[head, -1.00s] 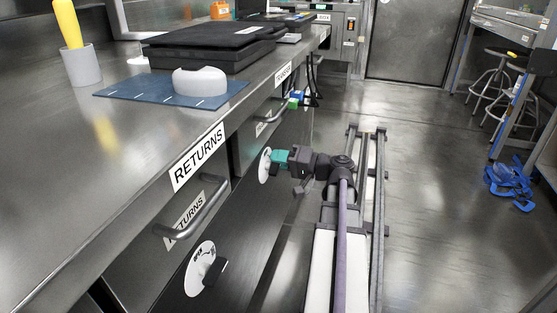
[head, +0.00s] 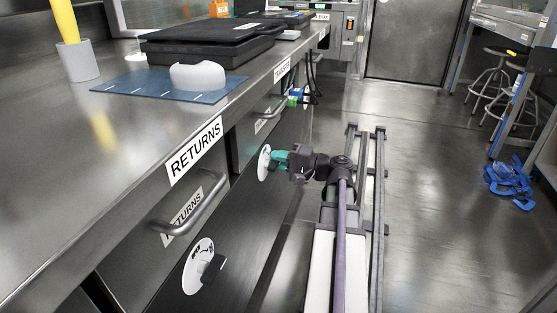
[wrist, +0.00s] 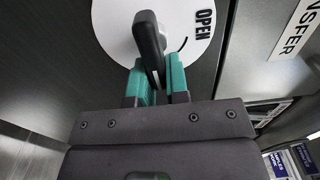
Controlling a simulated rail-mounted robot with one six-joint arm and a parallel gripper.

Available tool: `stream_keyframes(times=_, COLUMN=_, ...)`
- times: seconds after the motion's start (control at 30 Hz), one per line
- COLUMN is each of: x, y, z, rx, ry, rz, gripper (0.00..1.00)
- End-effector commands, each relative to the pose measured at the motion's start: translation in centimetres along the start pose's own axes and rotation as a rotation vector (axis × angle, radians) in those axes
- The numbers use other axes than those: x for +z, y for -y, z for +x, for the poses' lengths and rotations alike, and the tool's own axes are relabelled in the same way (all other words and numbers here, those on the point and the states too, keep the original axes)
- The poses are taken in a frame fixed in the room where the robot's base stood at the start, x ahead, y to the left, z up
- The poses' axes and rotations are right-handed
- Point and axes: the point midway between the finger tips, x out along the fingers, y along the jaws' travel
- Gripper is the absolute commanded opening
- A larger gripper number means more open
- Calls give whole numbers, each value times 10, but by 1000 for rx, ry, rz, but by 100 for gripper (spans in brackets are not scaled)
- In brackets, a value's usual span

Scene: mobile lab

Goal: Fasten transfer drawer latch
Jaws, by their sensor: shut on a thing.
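The transfer drawer latch is a white disc (wrist: 112,30) with a black lever handle (wrist: 149,38) on a dark panel. The word OPEN is printed on the disc, to the right of the handle in the wrist view. The handle slants slightly there, its lower end between the teal fingers. My gripper (wrist: 161,82) is shut on the handle; the fingers hide part of its lower end. In the head view, my gripper (head: 275,159) meets the disc (head: 264,163) from the right, below the bench edge. A TRANSFER label (wrist: 297,28) shows beside the latch.
A RETURNS drawer with a bar handle (head: 192,215) and its own latch disc (head: 198,266) is nearer on the left. Another bar handle (head: 268,112) is above my gripper. The bench top (head: 95,165) overhangs at left. Open floor (head: 435,200) lies right.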

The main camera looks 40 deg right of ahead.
Motion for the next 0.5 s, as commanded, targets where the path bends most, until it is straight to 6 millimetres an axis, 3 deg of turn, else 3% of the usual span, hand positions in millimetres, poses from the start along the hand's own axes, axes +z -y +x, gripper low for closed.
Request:
stream_keyframes(times=0.17, x=6, y=-2, z=0, rx=6, ry=11, rz=-1, gripper=0)
stream_keyframes(times=0.2, x=6, y=-2, z=0, rx=6, ry=11, rz=-1, gripper=16)
stream_keyframes(times=0.43, x=4, y=-1, z=0, rx=3, ry=8, rz=-1, gripper=38)
stream_keyframes(times=0.5, x=3, y=-1, z=0, rx=3, ry=7, rz=-1, gripper=40)
